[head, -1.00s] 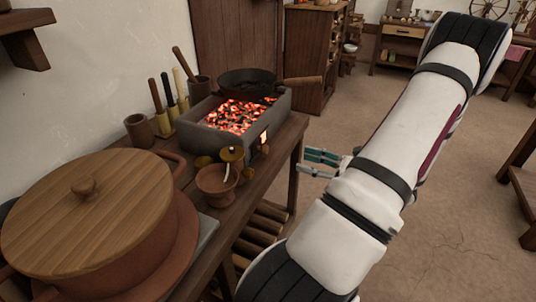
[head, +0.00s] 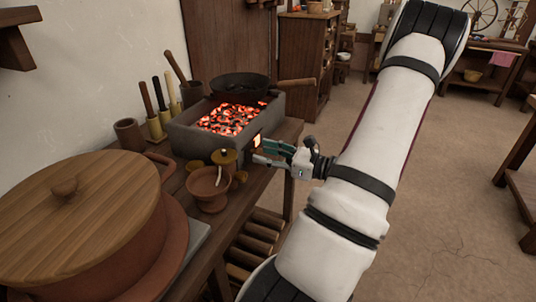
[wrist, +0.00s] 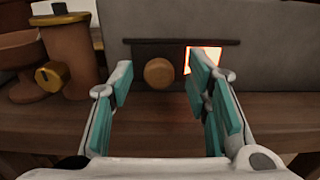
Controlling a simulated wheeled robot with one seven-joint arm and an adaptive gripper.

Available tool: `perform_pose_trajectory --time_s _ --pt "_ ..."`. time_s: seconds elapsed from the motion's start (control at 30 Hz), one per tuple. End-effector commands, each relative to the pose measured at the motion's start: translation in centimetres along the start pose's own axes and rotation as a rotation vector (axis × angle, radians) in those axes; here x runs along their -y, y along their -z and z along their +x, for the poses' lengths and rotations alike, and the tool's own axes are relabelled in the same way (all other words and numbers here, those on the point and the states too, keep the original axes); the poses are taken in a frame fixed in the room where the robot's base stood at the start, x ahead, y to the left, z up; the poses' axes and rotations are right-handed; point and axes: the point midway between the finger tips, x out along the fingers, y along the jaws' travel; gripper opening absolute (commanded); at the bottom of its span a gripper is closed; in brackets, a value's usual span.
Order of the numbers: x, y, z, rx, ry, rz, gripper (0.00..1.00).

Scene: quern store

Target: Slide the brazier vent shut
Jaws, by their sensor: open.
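The grey brazier (head: 198,142) with glowing coals stands on the wooden bench. In the wrist view its front wall (wrist: 275,60) has a dark horizontal rail with a round wooden knob (wrist: 158,73). Right of the knob is the glowing vent opening (wrist: 207,56), uncovered; it also shows in the head view (head: 257,141). My gripper (wrist: 161,74) is open, its teal-padded fingers either side of the knob in the picture. The right finger overlaps part of the opening. Contact with the knob cannot be told. In the head view my gripper (head: 268,153) is close to the brazier's front.
A dark pan (head: 240,86) rests on the brazier's far end. A large lidded pot (head: 80,225) fills the near bench. The floor right of my arm is clear.

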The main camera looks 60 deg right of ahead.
Motion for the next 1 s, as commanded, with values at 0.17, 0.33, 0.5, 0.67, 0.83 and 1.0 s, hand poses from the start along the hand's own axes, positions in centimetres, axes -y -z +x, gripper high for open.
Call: perform_pose_trajectory --time_s 0.17,0.33,0.5,0.67,0.83,1.0 --pt "0.0 0.0 0.0 0.0 0.0 0.0 0.15" --pt "0.0 0.0 0.0 0.0 0.0 -0.001 0.0" --pt "0.9 -0.1 0.0 0.0 -0.001 -0.002 0.0" --pt "3.4 -0.2 0.0 -0.001 -0.001 -0.002 0.0" --pt "5.2 -0.1 0.0 -0.001 -0.001 -0.001 0.0" --pt "5.6 0.0 0.0 -0.001 0.003 -0.003 0.0"
